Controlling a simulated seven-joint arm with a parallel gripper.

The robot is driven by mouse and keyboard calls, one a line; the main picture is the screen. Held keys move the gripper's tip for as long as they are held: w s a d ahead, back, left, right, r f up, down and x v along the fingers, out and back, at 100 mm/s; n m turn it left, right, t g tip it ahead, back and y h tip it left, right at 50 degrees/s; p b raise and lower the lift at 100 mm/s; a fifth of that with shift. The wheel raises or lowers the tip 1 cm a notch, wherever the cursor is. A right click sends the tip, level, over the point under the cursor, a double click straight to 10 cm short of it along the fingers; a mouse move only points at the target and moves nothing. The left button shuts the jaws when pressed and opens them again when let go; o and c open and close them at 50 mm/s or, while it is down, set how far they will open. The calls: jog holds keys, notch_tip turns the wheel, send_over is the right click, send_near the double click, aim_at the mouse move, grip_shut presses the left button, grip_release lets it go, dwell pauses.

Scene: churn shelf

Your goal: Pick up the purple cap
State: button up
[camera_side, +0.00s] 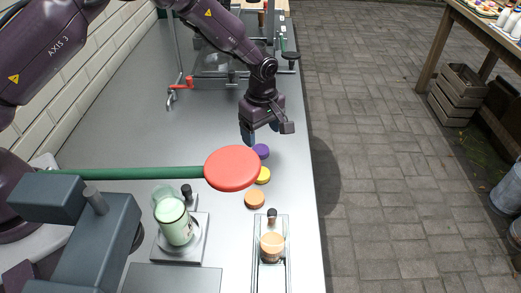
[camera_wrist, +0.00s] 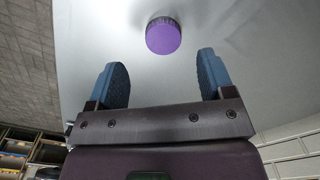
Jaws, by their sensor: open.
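The purple cap (camera_side: 261,151) lies on the grey metal bench, at the far end of a row of caps. In the wrist view the purple cap (camera_wrist: 163,36) is round with a ridged side and sits beyond the fingertips, roughly between their lines. My gripper (camera_side: 250,136) is above the bench just behind the purple cap in the side view. In the wrist view its two blue fingers (camera_wrist: 161,75) are wide apart with nothing between them. The finger tips are partly hidden by the hand in the side view.
A yellow cap (camera_side: 263,175) and an orange cap (camera_side: 255,199) lie nearer the camera. A glass of pale green stuff (camera_side: 174,222) and a small jar (camera_side: 272,246) stand in front. The bench's right edge is close.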

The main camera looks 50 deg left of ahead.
aim_at(261, 149)
notch_tip(261, 149, down, 5)
jog(key=shift+s+f, duration=0.15)
jog(key=c, duration=1)
